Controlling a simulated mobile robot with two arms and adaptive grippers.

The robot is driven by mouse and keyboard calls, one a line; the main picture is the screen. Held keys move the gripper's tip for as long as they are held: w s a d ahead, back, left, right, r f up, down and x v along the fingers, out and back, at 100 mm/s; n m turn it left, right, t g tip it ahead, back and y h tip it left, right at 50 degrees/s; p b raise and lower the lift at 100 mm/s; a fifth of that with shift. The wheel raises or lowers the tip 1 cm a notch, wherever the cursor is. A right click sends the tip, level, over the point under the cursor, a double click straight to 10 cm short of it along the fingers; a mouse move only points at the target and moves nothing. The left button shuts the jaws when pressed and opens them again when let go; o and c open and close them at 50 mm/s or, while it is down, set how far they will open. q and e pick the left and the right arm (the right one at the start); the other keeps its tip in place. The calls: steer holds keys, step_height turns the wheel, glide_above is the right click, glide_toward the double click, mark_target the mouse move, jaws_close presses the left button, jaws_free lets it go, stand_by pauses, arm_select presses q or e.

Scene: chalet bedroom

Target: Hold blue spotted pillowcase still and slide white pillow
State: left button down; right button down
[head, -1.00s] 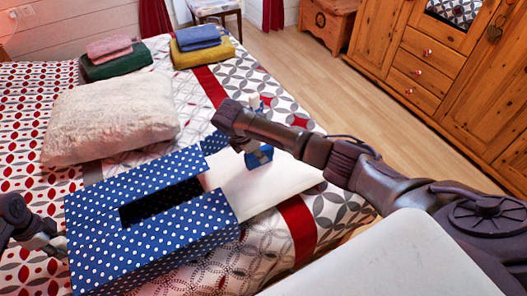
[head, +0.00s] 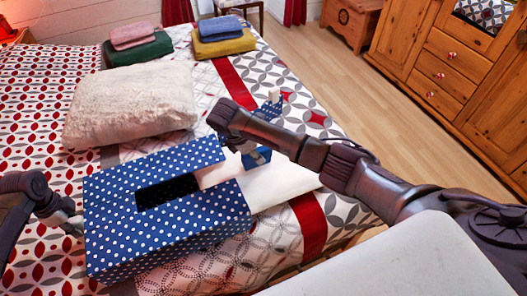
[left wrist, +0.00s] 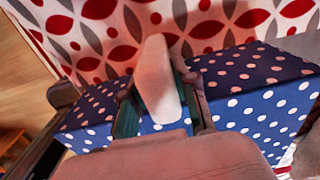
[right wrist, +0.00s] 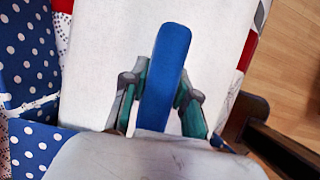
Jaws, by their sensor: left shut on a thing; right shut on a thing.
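The blue spotted pillowcase (head: 195,228) lies on the bed with a dark gap in its top. The white pillow (head: 290,185) lies at its right side, its left end inside the pillowcase and the rest out to the right. My left gripper (head: 76,228) is at the pillowcase's left edge, shut on a white tab (left wrist: 158,80) against the spotted cloth. My right gripper (head: 255,157) is over the pillow, shut on a blue tab (right wrist: 165,75) that stands out over the white pillow. The right arm hides part of the pillow and the case's far right corner.
A cream fluffy cushion (head: 130,103) lies behind the pillowcase. Folded cloths, green (head: 137,50) and yellow (head: 224,44), with others on top, lie at the bed's far end. A wooden wardrobe (head: 460,80) stands at right beyond clear floor.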

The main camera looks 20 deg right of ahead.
mark_target(242, 160)
steer(key=shift+a+f, duration=0.15)
steer(key=shift+a, duration=0.1)
steer(key=shift+s+a, duration=0.15)
steer(key=shift+a, duration=1.85)
steer(key=shift+s+a, duration=0.1)
steer(key=shift+a, duration=1.95)
steer(key=shift+a, duration=2)
steer(key=shift+s+a, duration=0.1)
steer(key=shift+a, duration=1.9)
